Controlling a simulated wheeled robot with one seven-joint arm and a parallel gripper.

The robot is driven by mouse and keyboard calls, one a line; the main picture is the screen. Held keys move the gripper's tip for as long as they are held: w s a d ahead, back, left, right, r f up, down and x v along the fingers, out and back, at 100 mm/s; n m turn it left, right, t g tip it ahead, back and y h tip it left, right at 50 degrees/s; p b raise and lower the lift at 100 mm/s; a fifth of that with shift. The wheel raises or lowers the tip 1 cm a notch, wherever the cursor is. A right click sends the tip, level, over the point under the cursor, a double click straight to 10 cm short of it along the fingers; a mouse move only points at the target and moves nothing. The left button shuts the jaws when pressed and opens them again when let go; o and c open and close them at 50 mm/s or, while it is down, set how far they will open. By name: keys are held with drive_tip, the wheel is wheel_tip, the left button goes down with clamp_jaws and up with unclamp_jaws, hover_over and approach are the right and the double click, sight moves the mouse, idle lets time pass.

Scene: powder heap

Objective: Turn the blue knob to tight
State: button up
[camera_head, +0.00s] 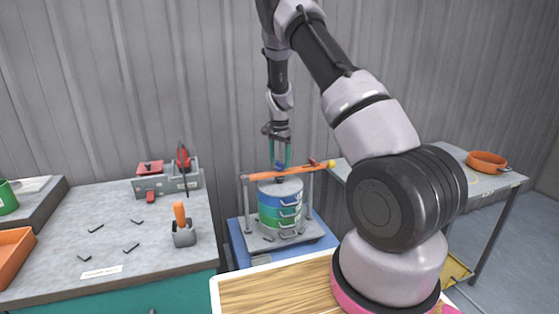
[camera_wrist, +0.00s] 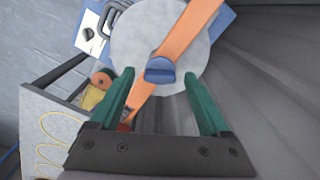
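The blue knob (camera_head: 278,165) sits on top of an orange bar (camera_head: 257,176) that spans a sieve stack of a grey lid and blue and green rings (camera_head: 271,213). In the wrist view the knob (camera_wrist: 160,70) shows as a blue disc with a raised ridge, on the orange bar (camera_wrist: 180,37) above the round grey lid (camera_wrist: 133,40). My gripper (camera_head: 280,159) points down over the knob with teal fingers apart. In the wrist view my gripper (camera_wrist: 158,77) is open, with the knob between the fingertip lines. Whether the fingers touch it cannot be told.
Two metal posts (camera_head: 247,207) flank the stack on a grey base. The left bench (camera_head: 60,250) holds a grey box with red parts (camera_head: 168,183) and an orange-handled tool in a grey holder (camera_head: 183,228). An orange bowl (camera_head: 487,160) stands on the right table.

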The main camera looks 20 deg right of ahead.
wheel_tip(320, 180, up, 11)
idle(0.6)
drive_tip(key=shift+f, duration=0.1)
wheel_tip(320, 180, up, 12)
drive_tip(key=n+t+y, duration=0.1)
drive_tip(key=t, duration=0.1)
hover_over(279, 162)
drive_tip(key=s, duration=0.7)
drive_tip(key=s+a+r+n+t+y, duration=0.1)
drive_tip(key=s+a+r+n, duration=0.1)
drive_tip(key=s+r, duration=0.6)
drive_tip(key=s+a+r+n+t, duration=0.1)
drive_tip(key=s+r+n+t, duration=0.1)
drive_tip(key=s, duration=0.8)
drive_tip(key=s+a+r+n+t, duration=0.1)
drive_tip(key=s+r+n+t, duration=0.1)
drive_tip(key=s, duration=0.9)
drive_tip(key=shift+r+n, duration=0.3)
